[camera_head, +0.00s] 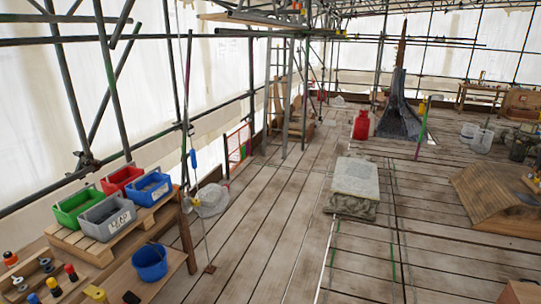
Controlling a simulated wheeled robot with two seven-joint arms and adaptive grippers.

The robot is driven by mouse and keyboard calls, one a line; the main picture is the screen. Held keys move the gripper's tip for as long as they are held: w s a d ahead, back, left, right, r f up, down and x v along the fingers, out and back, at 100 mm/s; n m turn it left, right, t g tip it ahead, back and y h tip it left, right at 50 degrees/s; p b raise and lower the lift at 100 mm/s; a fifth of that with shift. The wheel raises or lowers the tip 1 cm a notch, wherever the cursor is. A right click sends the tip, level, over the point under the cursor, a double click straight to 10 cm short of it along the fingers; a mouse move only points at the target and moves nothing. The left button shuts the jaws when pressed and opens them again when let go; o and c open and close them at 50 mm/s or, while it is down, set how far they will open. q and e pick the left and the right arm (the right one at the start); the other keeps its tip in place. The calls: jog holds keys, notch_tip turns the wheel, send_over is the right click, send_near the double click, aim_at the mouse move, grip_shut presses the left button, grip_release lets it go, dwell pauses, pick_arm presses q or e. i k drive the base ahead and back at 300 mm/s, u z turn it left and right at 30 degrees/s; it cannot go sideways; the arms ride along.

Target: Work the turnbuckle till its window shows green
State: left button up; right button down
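Neither of my grippers is in view. A thin, near-upright line runs from the scaffold at upper left down to a small plate (210,269) on the deck. A slim blue fitting (193,158) sits on this line beside the scaffold. It may be the turnbuckle, but it is too small to be sure. No window or window colour can be made out on it. The spire (399,95), with a dark grey flared base and a brown upper part, stands at the back right.
Green (77,206), red (122,180), grey (107,217) and blue (150,189) bins stand on a pallet at left. A blue bucket (150,262) is close by. A stone slab (354,186) and wooden ramp (497,198) flank clear planks at right. The deck between bins and slab is open.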

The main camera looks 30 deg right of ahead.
aim_at(194, 163)
jog(key=z, duration=1.85)
jog(key=i, duration=3.6)
jog(key=u, duration=2.85)
